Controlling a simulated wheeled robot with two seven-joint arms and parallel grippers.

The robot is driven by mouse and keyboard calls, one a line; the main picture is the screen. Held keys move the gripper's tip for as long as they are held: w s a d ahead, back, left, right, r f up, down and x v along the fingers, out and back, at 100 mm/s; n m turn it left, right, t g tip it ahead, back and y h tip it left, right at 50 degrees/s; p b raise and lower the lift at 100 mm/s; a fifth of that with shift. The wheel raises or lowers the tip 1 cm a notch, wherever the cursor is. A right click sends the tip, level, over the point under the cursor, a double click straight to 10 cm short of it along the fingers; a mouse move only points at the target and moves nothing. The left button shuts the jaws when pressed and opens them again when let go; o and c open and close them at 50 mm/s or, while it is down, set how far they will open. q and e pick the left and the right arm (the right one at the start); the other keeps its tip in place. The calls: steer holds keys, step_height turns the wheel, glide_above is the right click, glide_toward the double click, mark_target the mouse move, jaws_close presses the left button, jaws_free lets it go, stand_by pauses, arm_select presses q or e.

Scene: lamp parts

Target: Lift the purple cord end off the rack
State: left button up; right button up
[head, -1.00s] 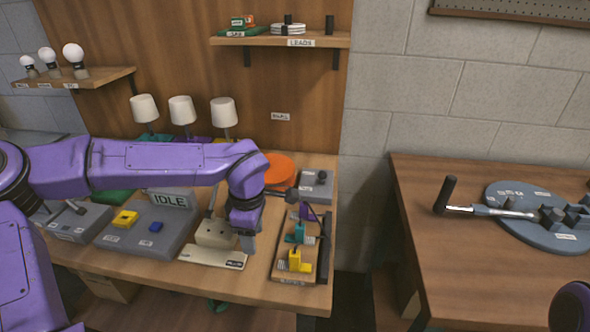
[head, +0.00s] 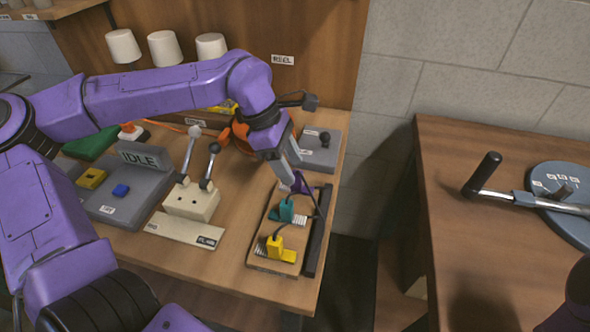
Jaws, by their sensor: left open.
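The rack (head: 262,258) is a wooden block near the right front corner of the workbench, with a dark strip along its right side. The purple cord end (head: 300,184) sits at its far end, partly hidden by my left gripper. The teal cord end (head: 286,209) sits in the middle, and the yellow cord end (head: 275,247) at the near end. My left gripper (head: 285,173) points down just above and beside the purple cord end. It is open; whether the fingers touch the cord end cannot be made out. My right gripper is out of the picture.
A cream block with two levers (head: 192,201) stands left of the rack, with a grey IDLE unit (head: 121,196) farther left. A grey box with a knob (head: 320,152) stands behind the rack. A second table (head: 455,215) stands to the right, across a gap.

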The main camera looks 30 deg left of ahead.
mark_target(295, 172)
arm_select(q)
steer(key=shift+x, duration=2.25)
jaws_close()
steer(key=c, duration=0.7)
jaws_free()
steer(key=shift+c, duration=0.2)
jaws_close()
steer(key=shift+r, duration=0.1)
steer(key=shift+r+p, duration=0.8)
steer(key=shift+p, duration=0.25)
steer(key=shift+r+p, duration=1.1)
steer(key=shift+p, duration=0.1)
